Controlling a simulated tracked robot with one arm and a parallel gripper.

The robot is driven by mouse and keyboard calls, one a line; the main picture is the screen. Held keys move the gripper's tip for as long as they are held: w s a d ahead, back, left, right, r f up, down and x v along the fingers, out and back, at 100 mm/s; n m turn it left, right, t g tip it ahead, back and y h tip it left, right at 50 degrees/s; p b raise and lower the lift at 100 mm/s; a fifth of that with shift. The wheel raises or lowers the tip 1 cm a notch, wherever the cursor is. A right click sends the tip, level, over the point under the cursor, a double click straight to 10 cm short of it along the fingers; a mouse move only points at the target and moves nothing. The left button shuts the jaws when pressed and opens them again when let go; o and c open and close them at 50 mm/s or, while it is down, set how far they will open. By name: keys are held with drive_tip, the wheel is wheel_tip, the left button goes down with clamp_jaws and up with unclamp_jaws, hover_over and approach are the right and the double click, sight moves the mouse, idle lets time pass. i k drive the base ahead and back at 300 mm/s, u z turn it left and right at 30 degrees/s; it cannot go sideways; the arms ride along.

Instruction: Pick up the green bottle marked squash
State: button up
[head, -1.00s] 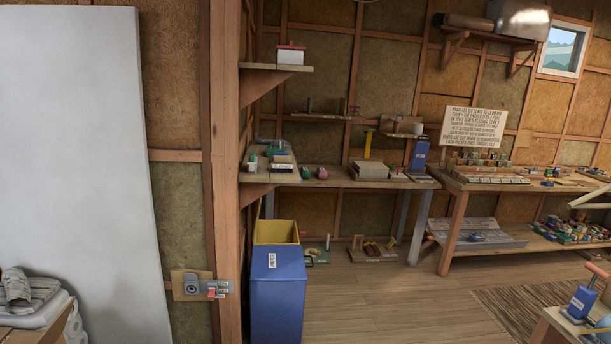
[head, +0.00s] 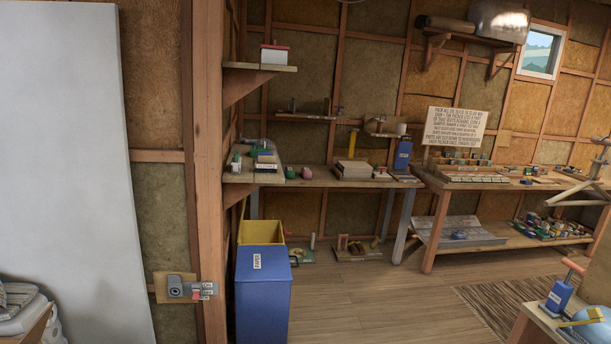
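I cannot make out a green bottle marked squash in the head view. Small green items (head: 236,160) sit at the left end of the long wooden workbench (head: 330,182), too small to identify or read. My gripper is not in view.
A blue bin with a paper label (head: 262,300) and a yellow bin (head: 261,232) stand below the bench. A wooden post (head: 208,170) and a white panel (head: 65,170) fill the left. A table corner (head: 540,325) with a blue item (head: 558,296) is at lower right. Floor (head: 380,300) between is clear.

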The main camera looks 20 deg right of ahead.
sight(289, 173)
drive_tip(key=k, duration=1.15)
drive_tip(key=z, duration=0.45)
drive_tip(key=i, duration=1.2)
drive_tip(key=z, duration=0.6)
drive_tip(key=i, duration=1.4)
drive_tip(key=z, duration=0.35)
drive_tip(key=i, duration=2.95)
drive_tip(key=u, duration=0.5)
drive_tip(key=i, duration=1.3)
drive_tip(key=u, duration=0.55)
